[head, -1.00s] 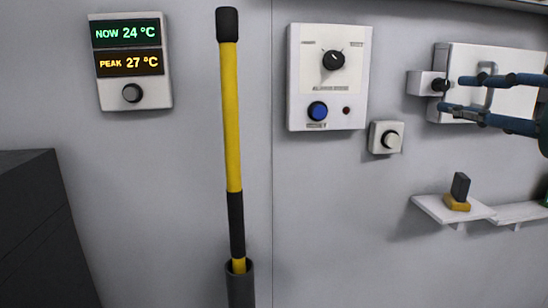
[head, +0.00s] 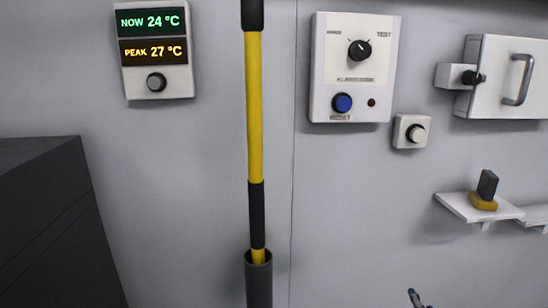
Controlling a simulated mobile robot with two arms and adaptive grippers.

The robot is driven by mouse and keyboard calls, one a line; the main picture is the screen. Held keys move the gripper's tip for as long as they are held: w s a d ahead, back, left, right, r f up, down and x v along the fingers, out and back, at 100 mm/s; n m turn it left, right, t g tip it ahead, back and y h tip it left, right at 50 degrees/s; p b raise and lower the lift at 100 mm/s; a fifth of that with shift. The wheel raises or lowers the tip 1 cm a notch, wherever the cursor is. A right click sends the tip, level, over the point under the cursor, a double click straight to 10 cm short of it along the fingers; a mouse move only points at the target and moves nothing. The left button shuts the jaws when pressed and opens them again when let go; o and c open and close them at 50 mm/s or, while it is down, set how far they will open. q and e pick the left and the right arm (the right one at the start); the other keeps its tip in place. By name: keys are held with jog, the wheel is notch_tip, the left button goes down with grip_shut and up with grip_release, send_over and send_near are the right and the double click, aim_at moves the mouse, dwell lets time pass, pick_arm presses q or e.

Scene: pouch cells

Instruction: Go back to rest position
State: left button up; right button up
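Only a small tip of what looks like my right gripper (head: 416,299) shows at the bottom edge, right of centre. The rest of it is out of the picture, so its opening cannot be seen. It is well below the wall boxes and touches nothing in view. My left gripper is not in view. The white box with a grey handle (head: 516,80) is on the wall at the upper right, with a black knob (head: 471,77) on its left side.
A temperature display (head: 155,50) reads now 24 °C, peak 27 °C. A yellow-black pole (head: 255,110) stands in a dark tube (head: 259,280). A shelf (head: 459,205) holds a dark block (head: 487,185) on a yellow base (head: 483,202). A dark cabinet (head: 50,220) stands left.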

jog(key=s+a+f+m+g+y, duration=0.25)
jog(key=s+a+f+g, duration=0.25)
jog(key=s+f, duration=0.65)
jog(key=s+a+f+m+g+y, duration=0.1)
jog(key=s+a+f+m+g, duration=0.35)
jog(key=s+f, duration=0.7)
notch_tip(320, 180, down, 25)
jog(key=s+n+g+b, duration=0.1)
jog(key=s+n+g, duration=0.1)
jog(key=s+g, duration=0.1)
jog(key=s+d+f+b, duration=0.1)
jog(key=s+d+f, duration=0.1)
jog(key=s+f, duration=1.5)
jog(key=shift+s+d+f+g, duration=0.15)
jog(key=shift+d+f+g, duration=0.2)
jog(key=shift+f, duration=0.4)
